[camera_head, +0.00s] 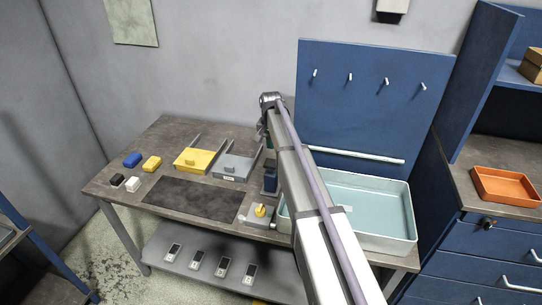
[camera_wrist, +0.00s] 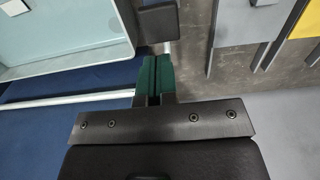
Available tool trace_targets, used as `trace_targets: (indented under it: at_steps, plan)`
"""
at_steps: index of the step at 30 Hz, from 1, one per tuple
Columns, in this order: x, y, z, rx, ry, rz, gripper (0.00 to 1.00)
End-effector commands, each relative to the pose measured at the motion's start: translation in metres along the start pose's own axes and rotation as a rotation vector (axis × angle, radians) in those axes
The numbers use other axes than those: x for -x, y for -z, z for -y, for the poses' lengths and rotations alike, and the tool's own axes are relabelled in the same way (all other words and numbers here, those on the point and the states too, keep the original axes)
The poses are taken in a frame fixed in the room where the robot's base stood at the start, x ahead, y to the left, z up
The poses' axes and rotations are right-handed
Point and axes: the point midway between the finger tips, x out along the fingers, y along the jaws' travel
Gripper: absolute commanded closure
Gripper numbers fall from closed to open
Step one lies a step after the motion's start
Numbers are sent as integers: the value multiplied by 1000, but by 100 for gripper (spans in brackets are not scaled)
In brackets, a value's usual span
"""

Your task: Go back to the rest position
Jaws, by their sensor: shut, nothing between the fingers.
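My gripper (camera_wrist: 154,82) shows in the wrist view with its two green fingers closed together and nothing between them. It is over the back part of the workbench, between the grey bracket tray and the large pale tub. In the head view my arm reaches up from the bottom right, and its end is at the back of the table in front of the blue pegboard. The fingers are mostly hidden there behind my arm.
The workbench (camera_head: 150,148) holds a yellow tray (camera_head: 190,168), a grey tray (camera_head: 228,172), a dark mat (camera_head: 195,196), a pale tub (camera_head: 385,238) and several small blocks at the left. A blue pegboard (camera_head: 365,110) stands behind. An orange tray (camera_head: 507,187) sits on the right cabinet.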

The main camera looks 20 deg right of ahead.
Motion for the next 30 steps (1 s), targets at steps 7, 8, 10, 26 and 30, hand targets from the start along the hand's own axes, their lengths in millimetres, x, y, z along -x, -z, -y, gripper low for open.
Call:
trace_targets:
  at_steps: [7, 8, 10, 26, 30]
  plan:
    - [11, 0, 0, 0, 0, 0, 100]
    - [11, 0, 0, 0, 0, 0, 100]
    - [11, 0, 0, 0, 0, 0, 100]
    - [-28, -242, -72, 449, -1, 0, 100]
    - [-50, -332, -97, 551, -1, 0, 100]
